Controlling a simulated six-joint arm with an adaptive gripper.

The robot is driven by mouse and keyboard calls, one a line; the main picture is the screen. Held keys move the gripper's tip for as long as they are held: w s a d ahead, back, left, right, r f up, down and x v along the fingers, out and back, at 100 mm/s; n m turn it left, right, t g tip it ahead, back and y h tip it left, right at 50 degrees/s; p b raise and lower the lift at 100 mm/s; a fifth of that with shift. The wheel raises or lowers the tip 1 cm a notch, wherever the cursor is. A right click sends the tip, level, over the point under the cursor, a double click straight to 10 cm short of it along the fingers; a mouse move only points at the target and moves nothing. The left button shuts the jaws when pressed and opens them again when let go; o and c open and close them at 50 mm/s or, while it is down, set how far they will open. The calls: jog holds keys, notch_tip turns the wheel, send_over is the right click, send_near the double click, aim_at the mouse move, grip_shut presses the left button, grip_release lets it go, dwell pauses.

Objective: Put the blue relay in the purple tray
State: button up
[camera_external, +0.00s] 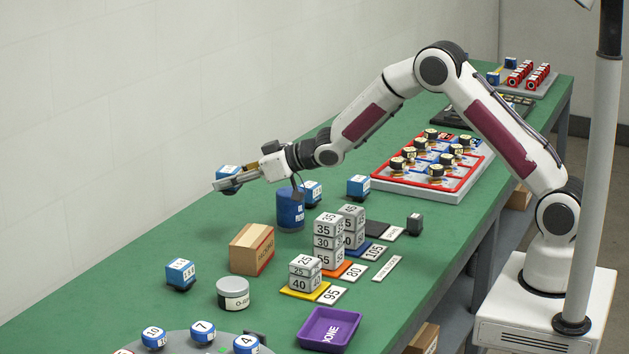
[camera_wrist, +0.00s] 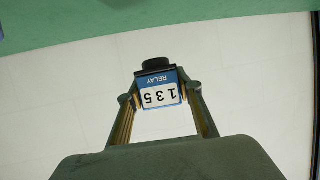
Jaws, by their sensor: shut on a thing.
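My gripper (camera_external: 236,183) is shut on a blue relay (camera_external: 228,172) and holds it in the air above the far left side of the green table. Other blue relays stand on the table: one at the left (camera_external: 180,273), one at the back (camera_external: 358,186).
A blue can (camera_external: 290,209), a cardboard box (camera_external: 251,249) and a round white tin (camera_external: 233,293) stand near the wall side. Stacks of grey numbered blocks (camera_external: 327,240) stand mid-table behind the tray. A grey round plate (camera_external: 185,343) with numbered pieces lies front left.

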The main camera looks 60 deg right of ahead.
jog(key=s+a+r+n+g+y, duration=0.15)
jog(key=s+a+n+y, duration=0.25)
jog(key=s+a, duration=0.4)
jog(key=n+g+y, duration=0.7)
jog(key=n+g, duration=0.5)
send_over(337, 328)
jog(key=f, duration=0.2)
jog(key=shift+f, duration=0.15)
jog(key=shift+f, duration=2.75)
jog(key=shift+f, duration=0.1)
jog(key=shift+f, duration=2)
